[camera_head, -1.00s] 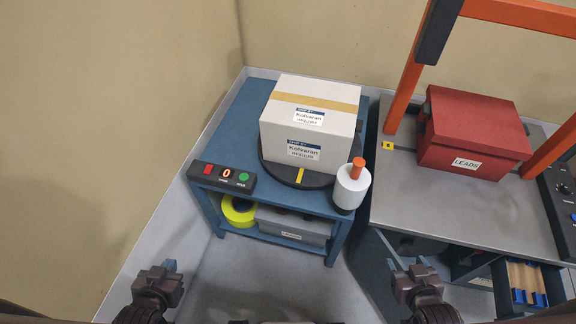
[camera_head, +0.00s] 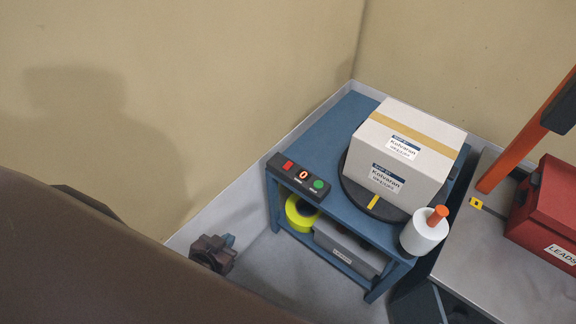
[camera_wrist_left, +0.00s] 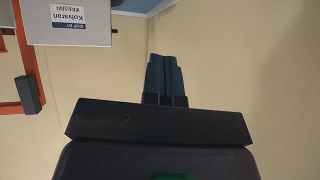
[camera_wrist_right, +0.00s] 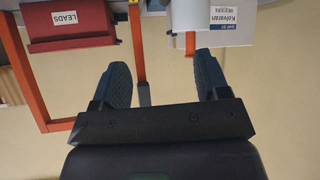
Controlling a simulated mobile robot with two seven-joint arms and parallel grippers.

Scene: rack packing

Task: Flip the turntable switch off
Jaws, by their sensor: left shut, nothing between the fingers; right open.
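The dark round turntable (camera_head: 352,190) carries a white carton (camera_head: 408,150) with a tan tape band. My left gripper (camera_head: 230,241) is low to the left of the table, apart from the panel. In the left wrist view its fingers (camera_wrist_left: 166,76) are together and empty. My right gripper is outside the head view; in the right wrist view its fingers (camera_wrist_right: 160,80) are spread and empty.
A white roll with an orange handle (camera_head: 424,232) stands at the table's front right corner. A yellow tape roll (camera_head: 301,212) and a grey bin (camera_head: 345,247) sit on the lower shelf. A metal bench (camera_head: 495,262) with a red box (camera_head: 547,215) is at right. Floor left of the table is clear.

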